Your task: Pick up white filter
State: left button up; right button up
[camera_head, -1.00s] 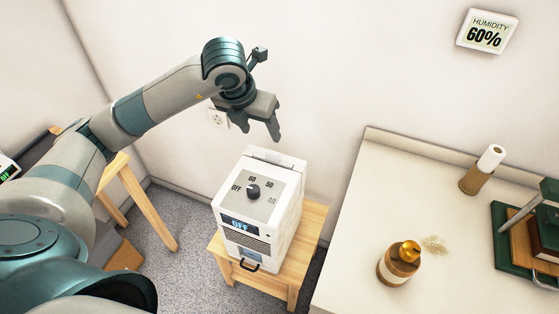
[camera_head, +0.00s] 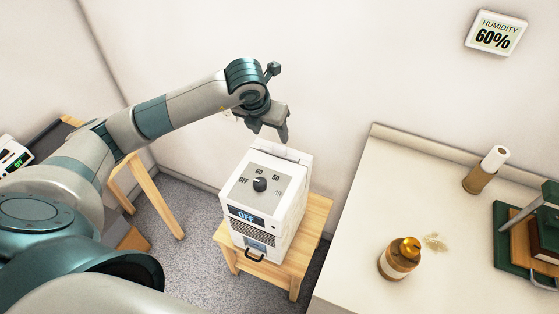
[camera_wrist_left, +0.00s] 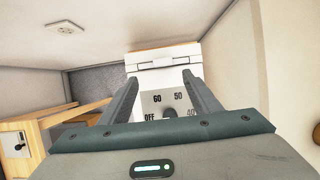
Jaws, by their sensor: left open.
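The white filter appears to be the white piece with a small tab at the back of the white box's top (camera_head: 291,154); it also shows in the left wrist view (camera_wrist_left: 163,62). The white box (camera_head: 264,217) carries a black dial, humidity marks and a display reading OFF. My left gripper (camera_head: 271,134) is open and empty above the back of the box, pointing down. In the left wrist view its two fingers (camera_wrist_left: 160,84) stand either side of the box top, with the filter piece between and beyond their tips. My right gripper is out of view.
The box stands on a wooden stool (camera_head: 309,234). A pale counter (camera_head: 345,255) at the right holds a brown bottle (camera_head: 399,259), a paper roll (camera_head: 486,169) and a green-based press (camera_head: 508,263). A wall display (camera_head: 495,33) reads 60%. A wooden-legged table (camera_head: 150,195) stands at left.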

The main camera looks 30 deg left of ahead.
aim_at(279, 147)
pick_arm(q)
jog(key=shift+p+x, duration=0.7)
jog(key=shift+x, duration=2.1)
jog(key=shift+w+d+f+p, duration=0.15)
jog(key=shift+w+f+p, duration=0.1)
jog(key=shift+f+p, duration=0.35)
jog(key=p+x, duration=0.1)
jog(key=x, duration=0.1)
jog(key=shift+w+d+f+p, duration=0.15)
jog(key=shift+w+f+p, duration=0.05)
jog(key=shift+f+p, duration=0.1)
jog(key=shift+w+f, duration=0.2)
jog(key=shift+f, duration=0.35)
